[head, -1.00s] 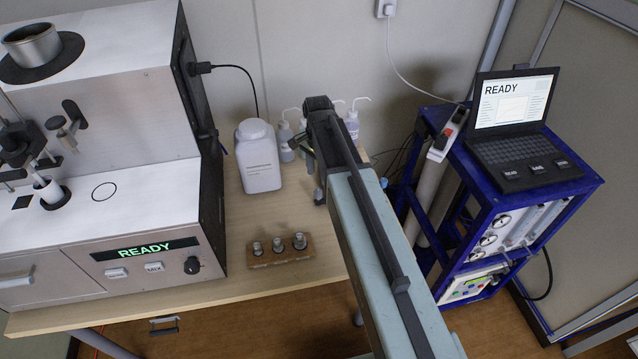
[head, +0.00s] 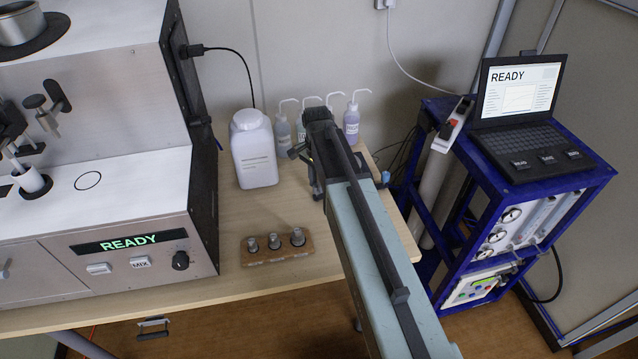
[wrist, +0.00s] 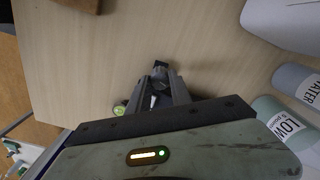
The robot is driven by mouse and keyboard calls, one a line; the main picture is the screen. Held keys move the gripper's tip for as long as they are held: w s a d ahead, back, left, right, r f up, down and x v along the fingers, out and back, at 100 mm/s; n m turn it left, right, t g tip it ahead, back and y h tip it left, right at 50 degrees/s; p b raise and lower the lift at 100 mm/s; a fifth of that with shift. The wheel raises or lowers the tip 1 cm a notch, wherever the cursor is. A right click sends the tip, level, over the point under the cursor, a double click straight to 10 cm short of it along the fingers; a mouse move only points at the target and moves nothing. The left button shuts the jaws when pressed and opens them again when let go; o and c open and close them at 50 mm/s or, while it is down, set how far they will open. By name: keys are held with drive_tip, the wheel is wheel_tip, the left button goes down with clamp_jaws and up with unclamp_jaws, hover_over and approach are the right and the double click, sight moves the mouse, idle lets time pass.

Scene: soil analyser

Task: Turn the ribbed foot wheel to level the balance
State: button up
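My gripper (wrist: 160,77) points at the table top in the wrist view, its two grey fingers slightly apart at their bases. A small dark grey piece shows at the fingertips; I cannot tell whether it is the ribbed foot wheel or whether the fingers touch it. A small pale piece shows between the fingers. A small green-yellow disc (wrist: 119,108), perhaps a bubble level, lies left of the fingers. I cannot make out the balance itself. In the head view my arm covers the area around the gripper.
A white jug (head: 255,155) and several wash bottles (head: 351,122) stand close by, at the table's back. A wooden block with vials (head: 276,254) is in front. The analyser (head: 120,215) stands left; a blue cart with a laptop (head: 519,115) stands right.

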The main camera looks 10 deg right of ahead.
clamp_jaws()
drive_tip(key=shift+d, duration=0.15)
drive_tip(key=shift+n, duration=0.3)
drive_tip(key=n, duration=0.2)
drive_tip(key=shift+n, duration=0.3)
drive_tip(key=n, duration=0.4)
drive_tip(key=shift+a, duration=0.2)
drive_tip(key=n, duration=0.4)
drive_tip(key=shift+n, duration=1.7)
